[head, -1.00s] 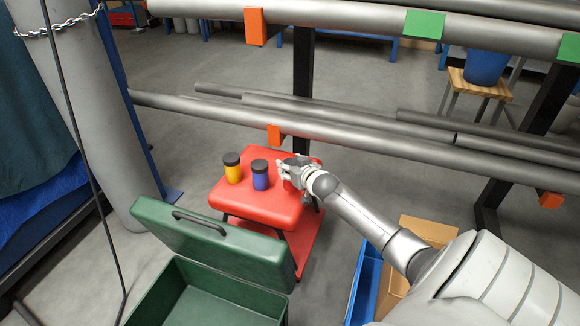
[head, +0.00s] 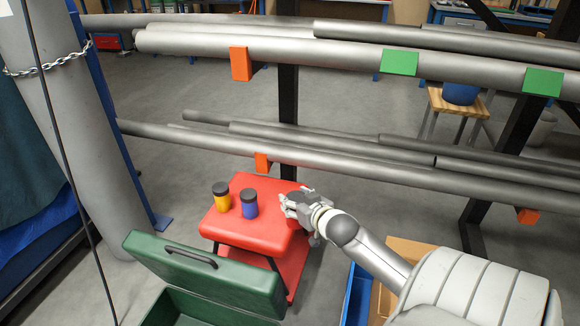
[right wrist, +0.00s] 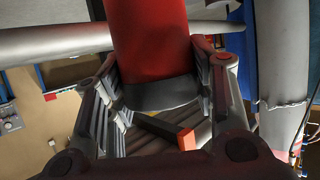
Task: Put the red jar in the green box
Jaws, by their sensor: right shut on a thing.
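My right gripper (head: 304,205) is at the right side of the red stool's seat in the head view. It is shut on the red jar (right wrist: 150,40), which fills the top middle of the right wrist view with its dark lid (right wrist: 158,92) between the fingers. In the head view the fingers hide most of the jar, and I cannot tell whether it still touches the seat. The green box (head: 168,300) is at the bottom left of the head view, with its handled lid (head: 235,285) raised; its inside is mostly cut off. My left gripper is not in view.
A yellow jar (head: 222,202) and a blue jar (head: 249,208) with dark lids stand on the red stool (head: 243,237), left of my gripper. Long grey pipes (head: 330,172) on a rack run behind the stool. A blue bin (head: 357,295) and a cardboard box (head: 405,252) are below my right arm.

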